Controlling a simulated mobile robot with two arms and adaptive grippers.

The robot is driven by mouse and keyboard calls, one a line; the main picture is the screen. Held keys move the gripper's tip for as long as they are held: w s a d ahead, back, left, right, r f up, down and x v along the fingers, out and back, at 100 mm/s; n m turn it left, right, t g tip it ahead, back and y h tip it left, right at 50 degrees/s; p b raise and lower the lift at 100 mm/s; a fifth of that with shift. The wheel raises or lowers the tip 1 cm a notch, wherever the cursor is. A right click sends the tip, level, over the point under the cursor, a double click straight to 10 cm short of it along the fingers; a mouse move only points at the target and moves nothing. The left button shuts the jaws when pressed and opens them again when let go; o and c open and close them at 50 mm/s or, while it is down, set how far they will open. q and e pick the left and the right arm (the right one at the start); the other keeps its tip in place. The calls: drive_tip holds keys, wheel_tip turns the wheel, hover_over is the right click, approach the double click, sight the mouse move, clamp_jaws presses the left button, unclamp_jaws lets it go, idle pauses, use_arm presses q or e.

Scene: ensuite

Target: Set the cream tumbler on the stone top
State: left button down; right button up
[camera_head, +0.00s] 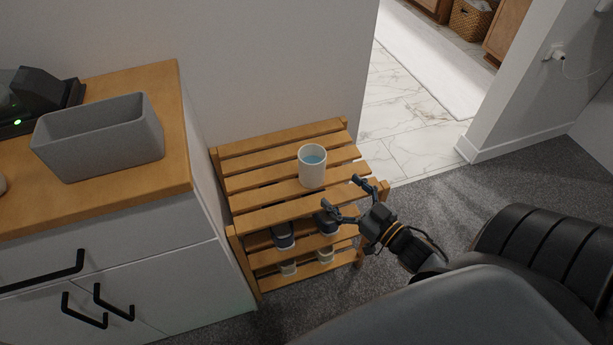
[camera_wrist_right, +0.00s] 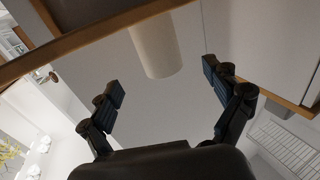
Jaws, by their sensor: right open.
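The cream tumbler (camera_head: 312,170) stands upright on the top shelf of a slatted wooden rack (camera_head: 262,218); its inside looks pale blue. My right gripper (camera_head: 341,193) is open and empty, in front of the tumbler and a little to its right, with its fingers pointing toward it. In the right wrist view the tumbler (camera_wrist_right: 157,50) lies ahead of the spread fingertips (camera_wrist_right: 163,77), apart from them. My left gripper is not in view. I cannot make out a stone top in these frames.
Dark cups (camera_head: 283,236) and cream cups (camera_head: 325,255) sit on the lower shelves. A wooden-topped cabinet (camera_head: 165,80) with a grey bin (camera_head: 100,140) stands left of the rack. A wall rises behind the rack. Dark carpet (camera_head: 440,200) and a marble-tiled doorway (camera_head: 400,120) lie to the right.

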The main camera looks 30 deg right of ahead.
sight(320, 173)
drive_tip(key=w, duration=0.4)
drive_tip(key=w+a, duration=0.1)
drive_tip(key=w, duration=0.2)
drive_tip(key=shift+b, duration=0.4)
drive_tip(key=w, duration=0.4)
drive_tip(key=shift+w+a+b, duration=0.15)
drive_tip(key=shift+a+b, duration=0.05)
drive_tip(key=shift+b, duration=0.15)
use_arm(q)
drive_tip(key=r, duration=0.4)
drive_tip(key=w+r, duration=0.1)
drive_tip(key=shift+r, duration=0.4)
use_arm(e)
drive_tip(key=c, duration=1.4)
drive_tip(key=shift+r, duration=0.1)
drive_tip(key=c, duration=0.3)
drive_tip(key=shift+c, duration=0.2)
drive_tip(key=shift+r, duration=0.15)
